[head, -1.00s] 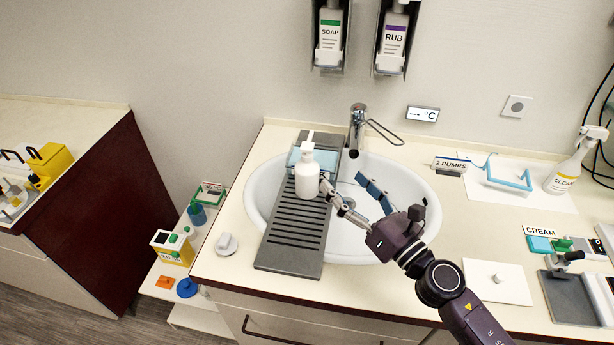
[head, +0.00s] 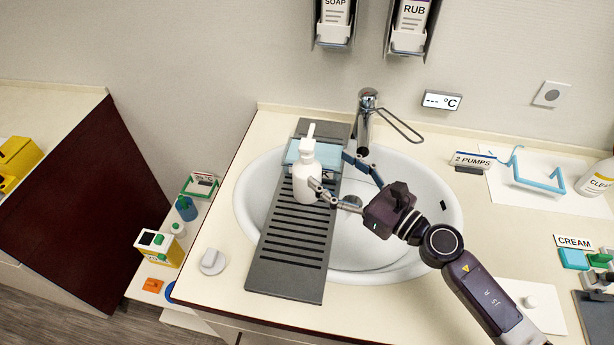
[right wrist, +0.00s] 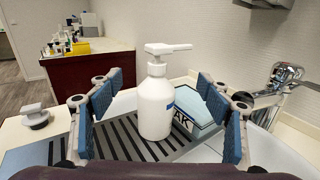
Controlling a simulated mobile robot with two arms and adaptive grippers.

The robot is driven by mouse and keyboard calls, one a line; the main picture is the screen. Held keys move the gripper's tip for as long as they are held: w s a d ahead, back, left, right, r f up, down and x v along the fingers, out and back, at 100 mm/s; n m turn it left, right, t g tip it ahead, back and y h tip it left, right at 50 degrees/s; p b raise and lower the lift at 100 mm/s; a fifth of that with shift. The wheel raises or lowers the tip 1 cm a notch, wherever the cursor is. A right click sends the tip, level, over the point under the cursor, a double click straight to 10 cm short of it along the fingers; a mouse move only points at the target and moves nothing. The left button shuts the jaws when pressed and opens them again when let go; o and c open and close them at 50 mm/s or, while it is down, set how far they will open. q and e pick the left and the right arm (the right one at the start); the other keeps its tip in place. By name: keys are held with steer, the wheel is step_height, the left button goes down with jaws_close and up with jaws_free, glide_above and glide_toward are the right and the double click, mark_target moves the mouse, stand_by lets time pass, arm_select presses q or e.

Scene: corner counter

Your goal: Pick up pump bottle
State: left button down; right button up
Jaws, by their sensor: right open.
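The white pump bottle (head: 305,172) stands upright on the grey slotted board (head: 290,255) that lies across the sink. It also shows in the right wrist view (right wrist: 156,105), centred between the two blue-padded fingers. My right gripper (head: 332,174) is open and comes at the bottle from the right. In the right wrist view the fingers (right wrist: 158,120) stand to either side of the bottle with gaps, and the bottle is a little ahead of them. My left gripper is in neither view.
A light blue item (head: 296,152) lies on the board behind the bottle. The sink (head: 400,255) and tap (head: 367,110) are to the right. A white knob (head: 212,262) sits on the counter at left. Soap and rub dispensers (head: 410,25) hang above.

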mark_target(307, 171)
step_height(307, 171, down, 5)
steer(key=b, duration=0.4)
steer(key=shift+f+b, duration=0.1)
steer(key=shift+b, duration=0.2)
steer(key=shift+w+f, duration=0.1)
steer(key=shift+f, duration=0.05)
steer(key=shift+w+a+r, duration=0.2)
steer(key=shift+w+a, duration=0.15)
steer(key=shift+a, duration=0.05)
steer(key=x, duration=0.2)
steer(key=p+x, duration=0.1)
steer(key=x, duration=0.1)
steer(key=p+x, duration=0.1)
steer(key=x, duration=0.1)
steer(key=shift+s+a+f, duration=0.15)
steer(key=shift+a+f, duration=0.1)
steer(key=shift+f, duration=0.05)
steer(key=shift+w+a+f, duration=0.1)
steer(key=shift+w+a, duration=0.15)
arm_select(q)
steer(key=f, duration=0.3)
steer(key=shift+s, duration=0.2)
arm_select(e)
steer(key=shift+d, duration=0.1)
steer(key=shift+c, duration=0.4)
steer(key=c, duration=1.8)
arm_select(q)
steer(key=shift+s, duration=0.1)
arm_select(e)
jaws_close()
